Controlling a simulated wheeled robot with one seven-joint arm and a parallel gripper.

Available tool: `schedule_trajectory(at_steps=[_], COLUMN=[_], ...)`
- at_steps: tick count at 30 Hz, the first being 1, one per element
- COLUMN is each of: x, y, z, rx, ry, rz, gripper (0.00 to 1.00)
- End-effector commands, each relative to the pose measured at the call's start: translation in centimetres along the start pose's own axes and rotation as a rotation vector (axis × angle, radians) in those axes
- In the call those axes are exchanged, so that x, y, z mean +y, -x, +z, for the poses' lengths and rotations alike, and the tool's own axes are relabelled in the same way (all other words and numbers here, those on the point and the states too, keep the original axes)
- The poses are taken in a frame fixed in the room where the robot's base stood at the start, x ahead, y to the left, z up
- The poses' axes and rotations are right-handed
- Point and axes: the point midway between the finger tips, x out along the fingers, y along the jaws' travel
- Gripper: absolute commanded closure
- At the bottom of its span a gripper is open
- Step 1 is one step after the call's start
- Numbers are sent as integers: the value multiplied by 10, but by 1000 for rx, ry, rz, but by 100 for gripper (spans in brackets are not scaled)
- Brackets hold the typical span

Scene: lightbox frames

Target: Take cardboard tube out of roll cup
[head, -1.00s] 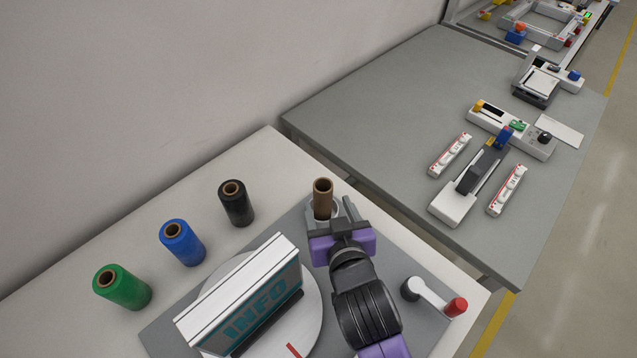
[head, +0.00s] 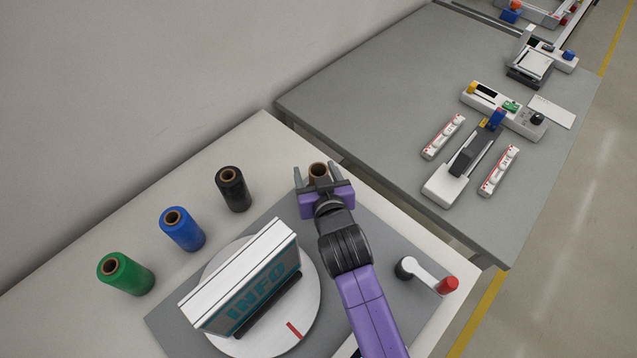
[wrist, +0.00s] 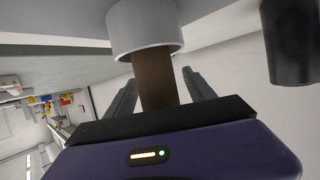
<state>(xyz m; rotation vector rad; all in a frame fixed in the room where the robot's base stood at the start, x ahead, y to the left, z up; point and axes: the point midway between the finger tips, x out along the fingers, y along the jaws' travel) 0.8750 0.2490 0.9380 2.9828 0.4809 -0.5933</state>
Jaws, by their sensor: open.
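The brown cardboard tube (head: 318,170) stands at the back of the grey turntable base, and its top opening shows in the head view. In the wrist view the tube (wrist: 153,85) comes out of the light grey roll cup (wrist: 145,28). My gripper (head: 315,171) is open, with one finger on each side of the tube. In the head view my gripper hides the cup.
Green (head: 126,273), blue (head: 182,229) and black (head: 233,189) rolls stand to the left. A white INFO box (head: 245,275) stands on the round turntable (head: 313,310). A crank with a red knob (head: 447,285) is at right. A grey table (head: 390,100) lies beyond.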

Motion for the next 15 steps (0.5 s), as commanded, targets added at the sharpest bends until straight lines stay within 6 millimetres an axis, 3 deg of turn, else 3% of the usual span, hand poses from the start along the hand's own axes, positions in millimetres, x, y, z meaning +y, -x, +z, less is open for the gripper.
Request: schedule_trajectory(at_steps=[2, 11, 12, 15], x=[0, 0, 0, 0], y=[0, 0, 0, 0], z=[0, 0, 0, 0], rx=[0, 0, 0, 0], ry=[0, 0, 0, 0], rz=[0, 0, 0, 0], gripper=[37, 96, 100, 100])
